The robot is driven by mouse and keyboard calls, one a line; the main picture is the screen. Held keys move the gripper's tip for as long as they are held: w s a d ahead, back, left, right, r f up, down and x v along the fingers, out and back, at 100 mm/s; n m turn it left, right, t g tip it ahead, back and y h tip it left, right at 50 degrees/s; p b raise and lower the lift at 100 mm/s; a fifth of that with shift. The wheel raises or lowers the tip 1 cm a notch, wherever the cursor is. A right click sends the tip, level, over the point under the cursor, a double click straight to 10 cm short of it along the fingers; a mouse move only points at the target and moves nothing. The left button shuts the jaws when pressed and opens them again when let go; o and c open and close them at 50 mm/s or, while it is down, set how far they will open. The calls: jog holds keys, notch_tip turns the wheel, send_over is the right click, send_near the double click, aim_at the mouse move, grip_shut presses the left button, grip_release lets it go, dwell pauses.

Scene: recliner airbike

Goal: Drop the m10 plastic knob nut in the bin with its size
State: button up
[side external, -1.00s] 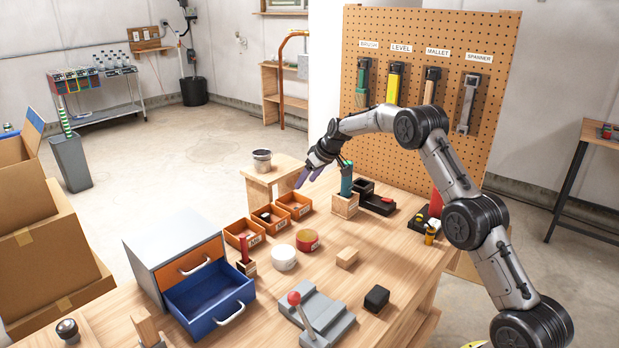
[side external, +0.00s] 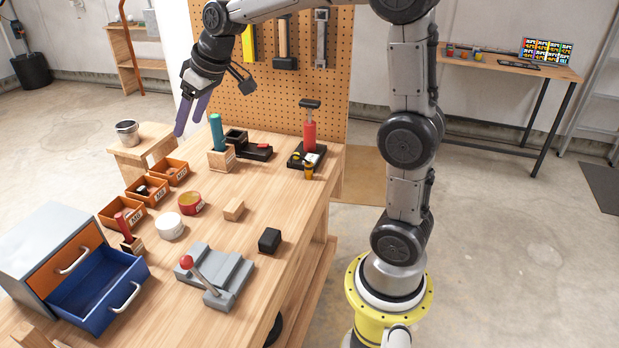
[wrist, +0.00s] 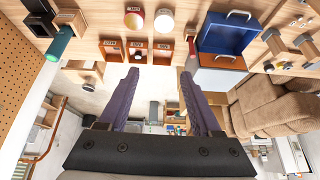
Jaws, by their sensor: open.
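My gripper (side external: 190,122) is open and hangs above and behind the far end of the bin row. In the wrist view its two purple fingers (wrist: 160,73) are apart with nothing between them. Three orange bins stand in a row on the bench: a near bin (side external: 106,219), a middle bin (side external: 133,197) and a far bin (side external: 160,177). The middle bin holds a small dark piece, and the far bin seems to hold something brownish. I cannot pick out the M10 plastic knob nut with certainty.
A wooden block with a teal-handled tool (side external: 216,130) stands right of the fingers. A small stool with a metal cup (side external: 127,131) is behind the bins. A red round container (side external: 190,204), white container (side external: 170,227) and open blue drawer (side external: 100,290) are nearer.

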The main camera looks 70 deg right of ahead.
jog(key=s+a+f, duration=0.2)
jog(key=s+a, duration=0.1)
jog(key=s, duration=1)
jog(key=s+a+f, duration=0.2)
jog(key=s+a, duration=0.1)
jog(key=s, duration=1.1)
jog(key=shift+s+a+f, duration=0.15)
jog(key=shift+s+a, duration=0.1)
jog(key=shift+a, duration=0.1)
